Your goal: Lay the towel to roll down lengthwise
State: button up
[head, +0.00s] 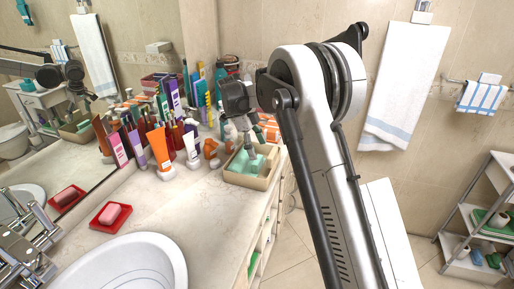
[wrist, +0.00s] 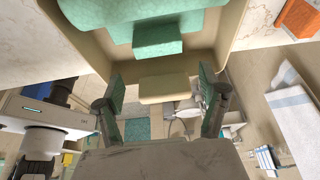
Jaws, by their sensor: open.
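A beige open box (head: 262,183) stands at the front edge of the marble counter. Green folded cloth (head: 240,167), which looks like towel, lies in it; the green pieces also show at the top of the wrist view (wrist: 155,38). My gripper (head: 250,153) points down over the box, close to the green cloth. In the wrist view my gripper (wrist: 162,95) has its two green-padded fingers spread wide, with no towel between them. A cream block-like part (wrist: 168,88) shows beyond the fingers. I cannot tell whether the fingertips touch anything.
Several tubes and bottles (head: 160,148) crowd the counter left of the box. A red soap dish (head: 110,216) and a basin (head: 125,265) are nearer. A long white towel (head: 402,85) and a striped towel (head: 482,97) hang on the wall. A shelf rack (head: 478,225) stands right.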

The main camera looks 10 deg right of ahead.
jog(key=shift+r+p, duration=0.45)
jog(key=shift+r, duration=0.1)
jog(key=b+v, duration=0.1)
jog(key=v, duration=1.1)
jog(key=s+d+r+n+t+y, duration=0.1)
jog(key=s+d+r+n+t, duration=0.15)
jog(key=s+r+n, duration=0.6)
jog(key=s+d+n+t+y, duration=0.3)
jog(key=s+n, duration=0.6)
jog(key=s, duration=1.4)
jog(key=s+f+n+t, duration=0.4)
jog(key=s+f+n, duration=0.2)
jog(key=s+f, duration=0.3)
jog(key=s+d, duration=0.1)
jog(key=s, duration=0.2)
jog(key=shift+f+n, duration=0.15)
jog(key=shift+n, duration=0.2)
